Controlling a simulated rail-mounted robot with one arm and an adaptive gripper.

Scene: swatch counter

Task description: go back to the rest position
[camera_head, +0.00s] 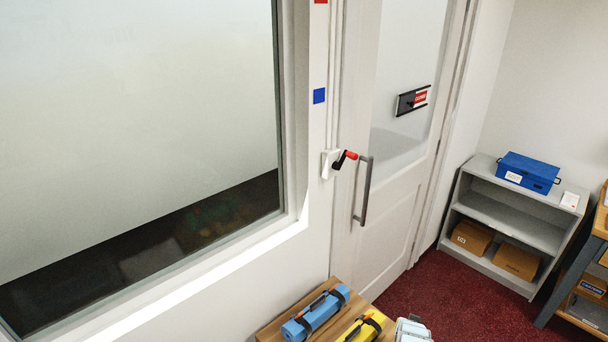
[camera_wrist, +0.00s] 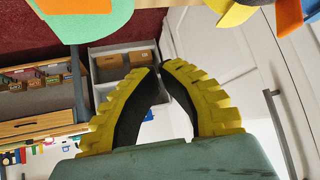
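My gripper (camera_wrist: 160,72) shows in the wrist view, with yellow ribbed fingers and black inner pads on a teal body. The two fingertips come together, and a gap stays open lower between the pads. Nothing shows held between them. The gripper is out of the head view. It points toward the room, with the grey shelf and the door beyond it.
A blue roll (camera_head: 316,314) and a yellow roll (camera_head: 364,328) lie on a wooden top below the window. A door with a long handle (camera_head: 364,190) stands behind. A grey shelf (camera_head: 508,232) holds a blue box (camera_head: 528,172) and cartons. Red carpet (camera_head: 440,305) is clear.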

